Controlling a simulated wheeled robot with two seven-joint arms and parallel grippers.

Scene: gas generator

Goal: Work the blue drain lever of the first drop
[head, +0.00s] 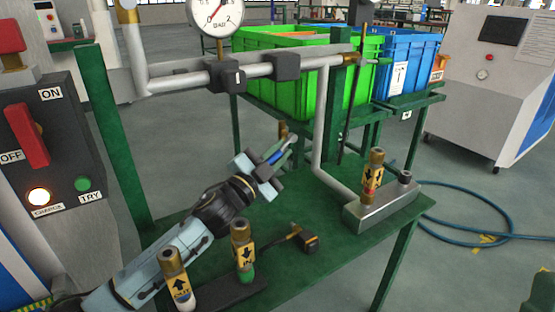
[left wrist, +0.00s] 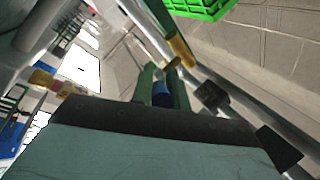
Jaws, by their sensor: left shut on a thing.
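My left gripper (head: 276,158) reaches in from the lower left over the green bench. It is shut on the blue drain lever (head: 275,156), of which only a small part shows between the fingers. In the left wrist view the lever's blue end (left wrist: 162,93) sits between the two fingers of the gripper (left wrist: 162,88). A brass fitting (head: 283,130) shows just behind the fingers, beside the grey vertical pipe (head: 321,120). A brass piece also shows past the fingertips in the left wrist view (left wrist: 181,49). My right gripper does not show.
A pressure gauge (head: 216,15) and a grey pipe with black clamps run above the gripper. The green bench (head: 330,235) carries brass-capped posts (head: 243,247) and a metal block (head: 382,208). A control box (head: 45,150) stands left. Green bins (head: 300,75) stand behind; a blue hose (head: 460,225) lies right.

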